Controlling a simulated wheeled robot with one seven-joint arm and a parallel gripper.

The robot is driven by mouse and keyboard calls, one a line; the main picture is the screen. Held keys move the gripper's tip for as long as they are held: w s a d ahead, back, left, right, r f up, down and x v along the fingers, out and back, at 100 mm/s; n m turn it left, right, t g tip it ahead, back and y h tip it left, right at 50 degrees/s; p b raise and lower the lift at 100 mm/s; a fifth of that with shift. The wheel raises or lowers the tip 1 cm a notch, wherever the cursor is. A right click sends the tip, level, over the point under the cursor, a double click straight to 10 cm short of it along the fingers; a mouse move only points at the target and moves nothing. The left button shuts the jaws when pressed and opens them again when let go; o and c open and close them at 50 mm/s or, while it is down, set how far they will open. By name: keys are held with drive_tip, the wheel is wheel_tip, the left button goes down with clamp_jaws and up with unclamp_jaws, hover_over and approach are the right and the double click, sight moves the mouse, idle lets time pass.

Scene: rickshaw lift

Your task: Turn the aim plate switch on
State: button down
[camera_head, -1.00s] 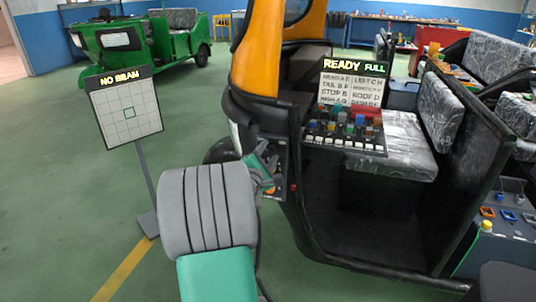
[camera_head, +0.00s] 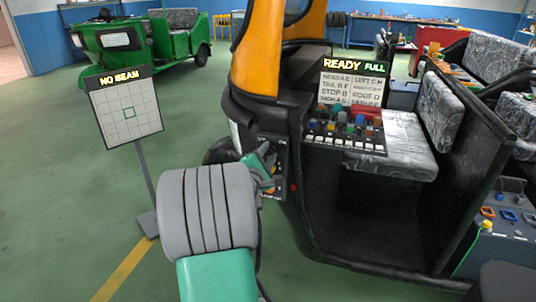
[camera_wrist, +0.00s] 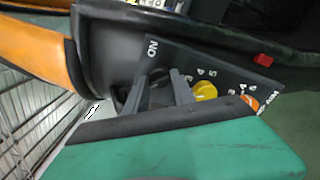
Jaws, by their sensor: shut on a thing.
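In the head view my gripper (camera_head: 268,181) is at the panel. The aim plate (camera_head: 128,112), a white gridded board on a stand, reads NO BEAM.
The black and orange rickshaw (camera_head: 262,60) stands close in front of my arm. Green floor is open at left.

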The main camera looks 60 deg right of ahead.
drive_tip(key=m+b, duration=0.2)
drive_tip(key=m, duration=0.2)
drive_tip(key=shift+f, duration=0.2)
drive_tip(key=m+b, duration=0.4)
drive_tip(key=shift+m, duration=0.4)
drive_tip(key=m+b, duration=0.4)
drive_tip(key=shift+f+m, duration=0.1)
drive_tip(key=shift+m, duration=0.2)
drive_tip(key=m+b, duration=0.3)
drive_tip(key=b, duration=0.1)
drive_tip(key=shift+r+m, duration=0.2)
drive_tip(key=shift+m, duration=0.2)
drive_tip(key=c, duration=1.1)
unclamp_jaws()
drive_tip(key=shift+r, duration=0.1)
drive_tip(key=shift+o, duration=0.2)
